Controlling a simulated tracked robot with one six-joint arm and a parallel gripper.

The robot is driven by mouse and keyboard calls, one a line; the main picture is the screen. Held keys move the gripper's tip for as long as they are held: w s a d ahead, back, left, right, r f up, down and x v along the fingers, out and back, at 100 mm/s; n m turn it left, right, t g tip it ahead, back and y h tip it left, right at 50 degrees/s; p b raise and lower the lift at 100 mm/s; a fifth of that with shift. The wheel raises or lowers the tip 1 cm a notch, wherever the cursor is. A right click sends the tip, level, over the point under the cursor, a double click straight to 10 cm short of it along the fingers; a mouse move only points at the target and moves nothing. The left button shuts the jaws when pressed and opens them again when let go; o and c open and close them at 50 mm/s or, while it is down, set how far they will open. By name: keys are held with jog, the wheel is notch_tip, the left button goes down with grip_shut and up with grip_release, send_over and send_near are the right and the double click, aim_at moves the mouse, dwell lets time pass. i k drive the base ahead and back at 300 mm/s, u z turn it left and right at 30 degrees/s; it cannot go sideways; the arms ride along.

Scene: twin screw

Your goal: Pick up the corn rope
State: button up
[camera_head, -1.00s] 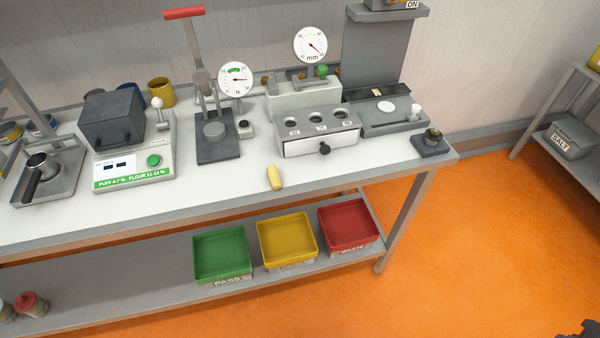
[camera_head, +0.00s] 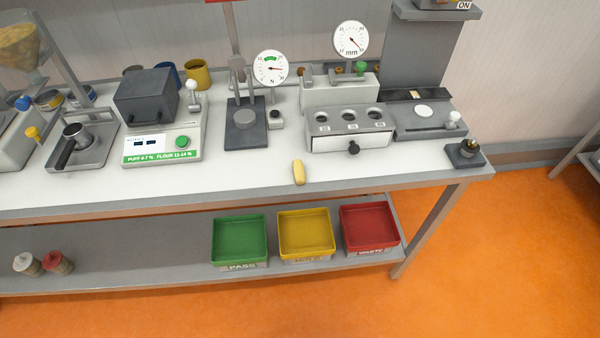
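The corn rope (camera_head: 299,172) is a short, pale yellow piece with rounded ends. It lies on the white top of the workbench (camera_head: 230,187), close to the front edge, in the middle of the camera_head view. Nothing touches it and its whole upper side shows. My gripper does not show in the current view.
Behind the corn rope stand a press with a dark base (camera_head: 246,138) and a white gauge block with a drawer (camera_head: 347,139). A meter (camera_head: 160,150) stands to the left. Green (camera_head: 239,239), yellow (camera_head: 306,234) and red (camera_head: 370,229) trays sit on the lower shelf.

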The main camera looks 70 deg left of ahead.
aim_at(298, 165)
jog(key=z, duration=0.05)
jog(key=k, duration=1.3)
jog(key=u, duration=2.5)
jog(key=i, duration=0.55)
jog(key=z, duration=0.05)
